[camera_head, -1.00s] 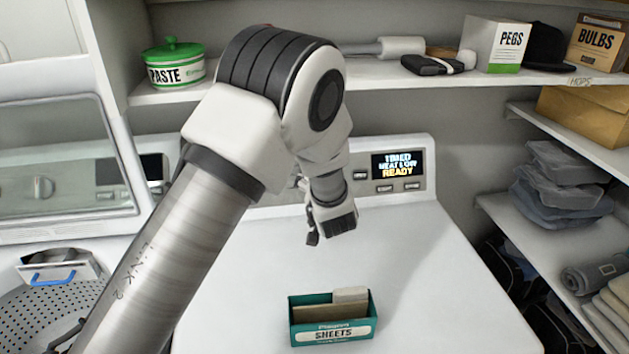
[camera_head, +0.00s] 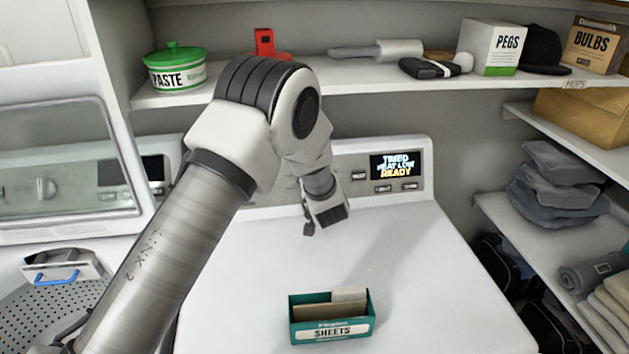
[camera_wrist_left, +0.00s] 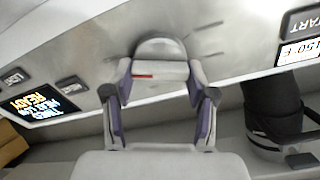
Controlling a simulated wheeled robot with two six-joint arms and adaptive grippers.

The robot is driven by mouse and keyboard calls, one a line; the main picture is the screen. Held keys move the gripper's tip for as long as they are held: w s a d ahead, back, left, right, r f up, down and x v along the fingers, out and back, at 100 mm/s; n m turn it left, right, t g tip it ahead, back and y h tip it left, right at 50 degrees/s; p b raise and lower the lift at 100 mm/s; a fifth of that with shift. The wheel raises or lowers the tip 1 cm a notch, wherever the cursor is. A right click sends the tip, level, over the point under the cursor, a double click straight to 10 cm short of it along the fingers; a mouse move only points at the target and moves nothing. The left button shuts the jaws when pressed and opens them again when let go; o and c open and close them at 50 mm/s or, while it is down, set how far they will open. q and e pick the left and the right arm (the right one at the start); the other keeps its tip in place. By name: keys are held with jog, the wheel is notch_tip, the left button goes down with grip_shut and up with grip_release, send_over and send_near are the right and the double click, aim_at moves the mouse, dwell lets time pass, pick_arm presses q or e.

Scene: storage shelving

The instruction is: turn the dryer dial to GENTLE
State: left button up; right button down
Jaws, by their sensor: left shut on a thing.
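The dryer dial (camera_wrist_left: 160,48) is a grey round knob with a raised bar and a red mark, on the dryer's control panel in the left wrist view. My left gripper (camera_wrist_left: 160,72) has a finger on each side of the bar and is shut on the dial. In the head view my left arm hides the dial and my fingertips. The panel display (camera_head: 395,166) reads TIMED, HEAT LOW, READY; it shows rotated in the left wrist view (camera_wrist_left: 40,103). The setting labels around the dial are too faint to read. My right gripper is in neither view.
A green SHEETS box (camera_head: 332,330) stands on the white dryer top (camera_head: 420,270). A shelf above the panel holds a PASTE tub (camera_head: 175,72), a red object (camera_head: 265,42) and a PEGS box (camera_head: 492,48). A dark cylindrical object (camera_wrist_left: 272,105) shows beside the gripper.

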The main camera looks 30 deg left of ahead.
pick_arm(q)
jog(key=shift+n, duration=0.4)
jog(key=n+b, duration=0.2)
jog(key=n, duration=0.1)
jog(key=shift+a, duration=0.1)
jog(key=n+b, duration=0.1)
jog(key=n, duration=0.1)
jog(key=n+b, duration=0.1)
jog(key=n, duration=0.2)
jog(key=shift+a+g+y+b, duration=0.1)
jog(key=shift+g+y+b, duration=0.2)
jog(key=shift+y, duration=0.1)
jog(key=n+b, duration=0.2)
jog(key=n, duration=0.2)
jog(key=n+b, duration=0.2)
jog(key=n, duration=0.2)
jog(key=shift+s+n+g+b, duration=0.1)
jog(key=shift+n+g+b, duration=0.2)
jog(key=n+b, duration=0.3)
jog(key=n, duration=0.2)
jog(key=shift+s+f+n, duration=0.1)
jog(key=shift+n, duration=0.2)
jog(key=n+b, duration=0.3)
jog(key=n, duration=0.1)
jog(key=shift+n+g, duration=0.3)
